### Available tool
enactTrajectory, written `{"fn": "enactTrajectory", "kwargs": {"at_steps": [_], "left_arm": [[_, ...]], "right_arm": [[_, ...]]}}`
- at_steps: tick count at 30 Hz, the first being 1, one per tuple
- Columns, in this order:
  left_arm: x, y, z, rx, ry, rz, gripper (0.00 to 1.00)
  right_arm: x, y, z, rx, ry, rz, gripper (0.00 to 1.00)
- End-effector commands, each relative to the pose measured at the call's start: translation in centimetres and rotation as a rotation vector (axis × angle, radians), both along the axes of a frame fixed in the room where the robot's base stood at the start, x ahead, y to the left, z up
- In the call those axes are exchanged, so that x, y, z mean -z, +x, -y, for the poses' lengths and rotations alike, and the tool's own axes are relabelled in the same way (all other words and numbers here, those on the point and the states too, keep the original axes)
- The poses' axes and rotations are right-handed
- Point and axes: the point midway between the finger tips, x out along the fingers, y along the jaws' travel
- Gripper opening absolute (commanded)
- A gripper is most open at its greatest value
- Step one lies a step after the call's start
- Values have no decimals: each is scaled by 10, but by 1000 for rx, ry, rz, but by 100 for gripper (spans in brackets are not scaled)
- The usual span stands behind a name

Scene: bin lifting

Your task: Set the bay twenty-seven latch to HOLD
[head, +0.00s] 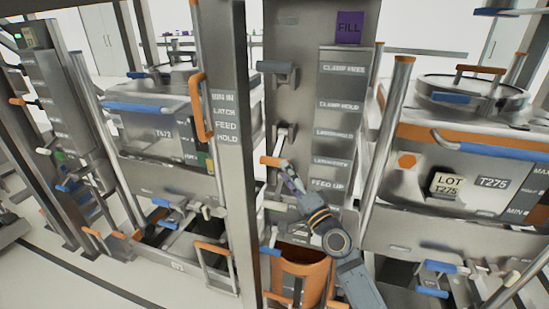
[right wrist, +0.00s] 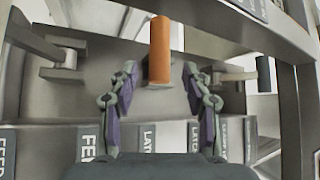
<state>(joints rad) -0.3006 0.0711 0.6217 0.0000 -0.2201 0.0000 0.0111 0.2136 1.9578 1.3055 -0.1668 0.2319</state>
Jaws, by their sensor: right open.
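My right gripper (head: 283,170) is at the grey panel (head: 292,100) in the middle of the head view. An orange-gripped latch lever (head: 270,161) is at its fingertips. In the right wrist view the right gripper (right wrist: 162,97) is open, with a finger on each side of the orange lever (right wrist: 159,50). Gaps show between the fingers and the lever. A label strip (head: 338,120) beside the levers carries several lines; one seems to read CLAMP HOLD, and others are blurred. The bay number is not readable. My left gripper is not in view.
A pale-gripped lever (head: 284,136) and a dark-gripped lever (head: 278,68) are above the orange one. A grey post (head: 230,180) with an orange handle (head: 199,105) stands to the left. A bin labelled T275 (head: 455,170) stands to the right, behind a slanting metal tube (head: 384,150).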

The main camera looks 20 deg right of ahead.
Motion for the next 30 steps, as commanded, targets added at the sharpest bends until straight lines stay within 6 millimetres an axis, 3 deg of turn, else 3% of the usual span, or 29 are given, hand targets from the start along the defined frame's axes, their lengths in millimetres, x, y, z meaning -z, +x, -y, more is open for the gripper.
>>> {"fn": "enactTrajectory", "kwargs": {"at_steps": [3, 9, 21, 30], "left_arm": [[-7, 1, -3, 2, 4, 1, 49], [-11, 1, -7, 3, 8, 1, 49], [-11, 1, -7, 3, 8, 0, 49], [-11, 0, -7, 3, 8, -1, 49]], "right_arm": [[-11, 25, -6, 0, 3, 0, 49], [-19, 55, -13, 0, 0, 0, 49], [-20, 64, -16, 0, -2, -2, 48], [-20, 63, -16, 0, -2, -2, 7]]}}
